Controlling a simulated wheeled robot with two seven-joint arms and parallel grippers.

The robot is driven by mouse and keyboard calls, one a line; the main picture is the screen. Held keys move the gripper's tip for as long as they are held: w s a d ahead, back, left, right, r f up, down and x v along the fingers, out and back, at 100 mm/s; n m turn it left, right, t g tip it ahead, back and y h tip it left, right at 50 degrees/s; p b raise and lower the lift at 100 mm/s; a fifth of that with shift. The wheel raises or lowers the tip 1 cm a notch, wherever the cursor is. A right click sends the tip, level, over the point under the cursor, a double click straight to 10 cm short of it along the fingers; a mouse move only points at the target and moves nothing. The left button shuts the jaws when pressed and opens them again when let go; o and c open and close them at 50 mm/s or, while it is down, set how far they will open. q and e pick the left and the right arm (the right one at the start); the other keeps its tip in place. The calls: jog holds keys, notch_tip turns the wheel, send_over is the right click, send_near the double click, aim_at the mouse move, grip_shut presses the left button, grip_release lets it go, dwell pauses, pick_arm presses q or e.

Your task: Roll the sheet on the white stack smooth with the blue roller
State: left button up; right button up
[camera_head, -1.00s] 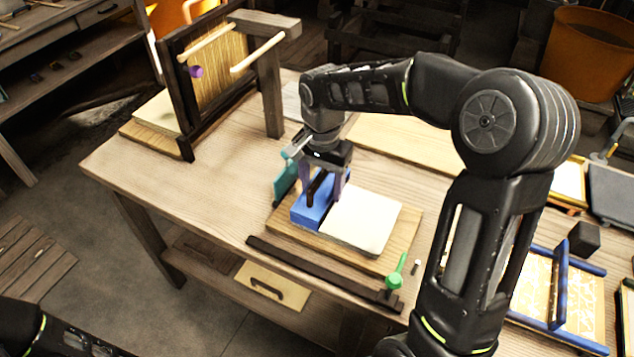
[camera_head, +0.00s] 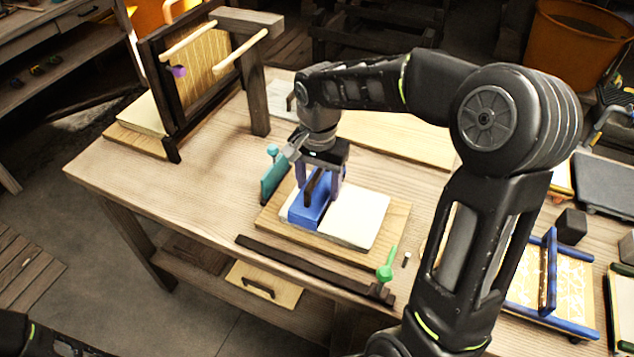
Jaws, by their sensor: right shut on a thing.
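The white stack (camera_head: 358,221) with its sheet on top lies on a wooden board (camera_head: 392,238) on the table. The blue roller (camera_head: 306,213) rests at the left part of the stack, with a strip of white showing to its left. My right gripper (camera_head: 320,190) is shut on the roller's dark handle from above. The arm and gripper hide the back of the roller. My left gripper is out of view; only part of my left arm shows at the lower left corner.
A teal tool (camera_head: 273,175) stands just left of the board. A dark rail (camera_head: 305,266) with a green-handled piece (camera_head: 387,264) lies along the front. The hanging mould frame (camera_head: 195,75) stands at the back left. A blue-edged frame (camera_head: 550,290) lies at the right.

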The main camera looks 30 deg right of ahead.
jog(key=shift+s+d, duration=0.3)
jog(key=shift+s, duration=0.2)
jog(key=shift+s+d, duration=0.3)
jog(key=shift+s, duration=0.2)
jog(key=shift+s+d+r, duration=0.1)
jog(key=shift+s+d, duration=0.5)
jog(key=shift+s, duration=0.15)
jog(key=shift+s+d, duration=0.1)
jog(key=shift+s+d, duration=0.55)
jog(key=shift+s, duration=0.2)
jog(key=shift+s+d+f+b, duration=0.2)
jog(key=shift+s+d, duration=0.1)
jog(key=shift+s, duration=0.2)
jog(key=shift+s+d+f+b, duration=0.15)
jog(key=shift+s+d, duration=0.1)
jog(key=shift+s, duration=0.25)
